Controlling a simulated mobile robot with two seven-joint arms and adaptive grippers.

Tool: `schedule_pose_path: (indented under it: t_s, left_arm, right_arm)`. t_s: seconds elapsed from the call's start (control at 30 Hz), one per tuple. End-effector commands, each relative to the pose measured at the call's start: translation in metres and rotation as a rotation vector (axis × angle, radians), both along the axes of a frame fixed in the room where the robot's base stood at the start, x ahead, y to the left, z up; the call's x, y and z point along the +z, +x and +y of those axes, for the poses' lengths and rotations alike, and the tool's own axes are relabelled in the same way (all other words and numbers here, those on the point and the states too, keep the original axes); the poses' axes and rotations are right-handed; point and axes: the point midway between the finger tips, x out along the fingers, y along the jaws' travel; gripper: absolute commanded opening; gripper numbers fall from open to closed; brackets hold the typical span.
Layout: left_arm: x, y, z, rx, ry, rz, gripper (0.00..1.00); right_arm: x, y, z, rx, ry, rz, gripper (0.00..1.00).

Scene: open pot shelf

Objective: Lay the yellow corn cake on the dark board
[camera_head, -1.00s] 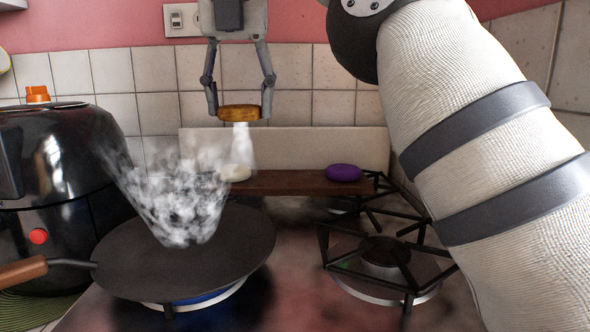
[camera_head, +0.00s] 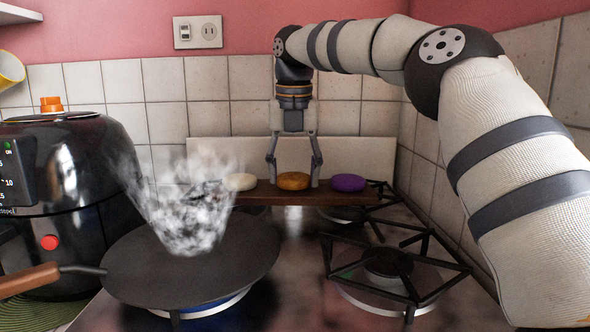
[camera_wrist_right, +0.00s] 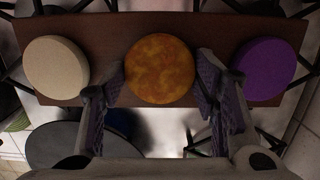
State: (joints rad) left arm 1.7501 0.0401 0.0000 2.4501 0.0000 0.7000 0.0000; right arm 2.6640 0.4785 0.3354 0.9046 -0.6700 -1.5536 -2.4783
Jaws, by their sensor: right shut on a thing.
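The yellow corn cake (camera_head: 293,181), round and browned, is at the middle of the dark board (camera_head: 262,194) in the head view. It lies flat, at the board's surface as far as I can tell. My right gripper (camera_head: 294,178) comes down from above and is shut on the cake, one finger on each side. In the right wrist view the cake (camera_wrist_right: 160,69) shows between the fingers (camera_wrist_right: 162,88), over the board (camera_wrist_right: 108,48). My left gripper is not in view.
A white cake (camera_head: 240,182) lies left of the corn cake and a purple one (camera_head: 348,183) right of it, both on the board. A steaming dark pan (camera_head: 190,262) stands front left on the stove. An empty burner grate (camera_head: 388,262) is at right, a black fryer (camera_head: 75,190) at left.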

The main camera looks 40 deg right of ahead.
Motion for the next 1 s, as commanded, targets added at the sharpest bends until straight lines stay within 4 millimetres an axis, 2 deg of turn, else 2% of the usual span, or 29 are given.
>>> schedule_pose_path:
  t_s: [0.07,0.1,0.17,0.53,0.63,0.8,1.0]
  left_arm:
    - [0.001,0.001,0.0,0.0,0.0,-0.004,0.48]
    - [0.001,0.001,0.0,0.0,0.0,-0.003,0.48]
    - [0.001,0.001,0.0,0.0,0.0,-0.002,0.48]
    - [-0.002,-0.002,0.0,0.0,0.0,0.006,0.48]
    - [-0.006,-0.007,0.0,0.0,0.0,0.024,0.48]
    - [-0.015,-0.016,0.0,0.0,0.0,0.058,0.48]
    - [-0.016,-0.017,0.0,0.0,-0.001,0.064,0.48]
  right_arm:
    - [-0.002,0.0,0.0,0.0,0.0,0.001,0.22]
    - [-0.002,0.0,0.0,0.0,0.0,0.001,0.61]
    - [-0.002,0.0,0.0,0.0,0.0,0.001,0.75]
    - [0.001,0.001,0.0,0.0,-0.001,0.001,0.75]
    - [0.015,0.001,0.002,-0.002,-0.003,0.003,0.75]
    - [0.05,-0.003,0.005,-0.003,-0.002,0.006,0.75]
    - [0.07,-0.007,0.007,0.0,-0.001,0.003,0.75]
